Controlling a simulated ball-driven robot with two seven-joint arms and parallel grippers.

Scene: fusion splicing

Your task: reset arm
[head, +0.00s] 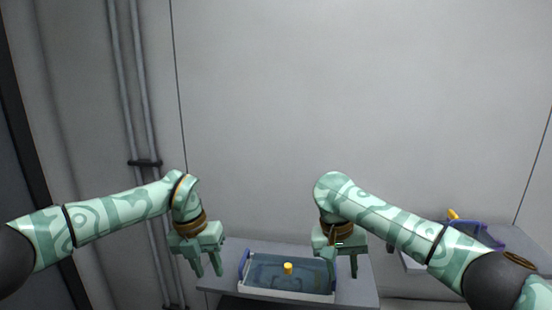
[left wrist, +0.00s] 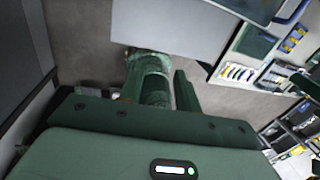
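My left gripper (head: 207,267) hangs in the air left of the table, fingers pointing down, with a gap between them and nothing held. In the left wrist view its two fingers (left wrist: 168,88) also stand apart. My right gripper (head: 340,265) points down over the right end of a blue tray-like case with a pale rim (head: 285,291). Its fingers partly overlap the case and table behind, so their spacing is unclear. I see nothing held in it.
The case lies on a grey table (head: 210,280) and has a yellow knob-like piece (head: 288,268) on it. A second surface at the right carries a blue holder (head: 488,232) and a yellow item (head: 454,214). Pipes (head: 140,120) run down the wall at left. The left wrist view shows shelves with items (left wrist: 290,45).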

